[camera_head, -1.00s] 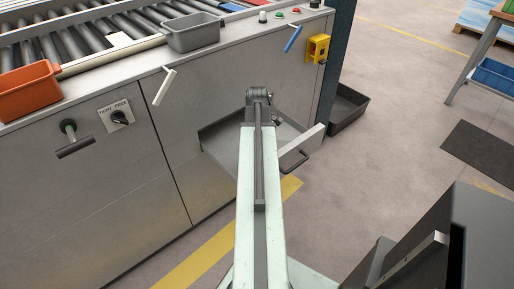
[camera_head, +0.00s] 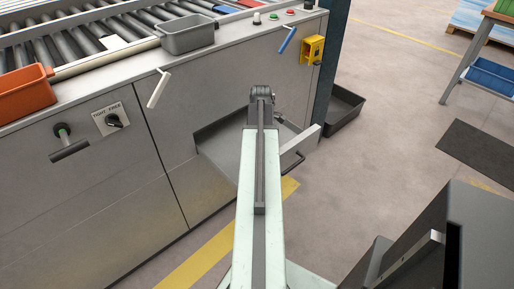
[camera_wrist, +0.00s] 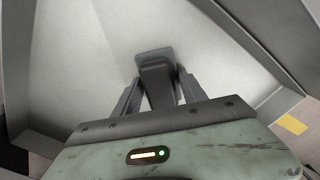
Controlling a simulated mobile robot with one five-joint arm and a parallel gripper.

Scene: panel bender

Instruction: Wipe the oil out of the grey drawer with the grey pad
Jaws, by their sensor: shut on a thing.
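The grey drawer (camera_head: 226,150) stands pulled out of the machine front, with a dark bar handle (camera_head: 292,164) on its front panel. My arm reaches over it and hides much of its inside in the head view. In the wrist view the drawer's pale floor (camera_wrist: 100,75) and walls surround my gripper (camera_wrist: 155,88). My gripper is shut on the grey pad (camera_wrist: 154,58), a dark grey piece between the fingers, low in the drawer. I cannot tell whether the pad touches the floor. No oil is clearly visible on the floor that shows.
On the machine top are an orange bin (camera_head: 24,92) and a grey bin (camera_head: 187,35). A white lever (camera_head: 158,88) and a blue lever (camera_head: 287,40) stick out of the front. A dark tray (camera_head: 343,108) lies on the floor behind the drawer.

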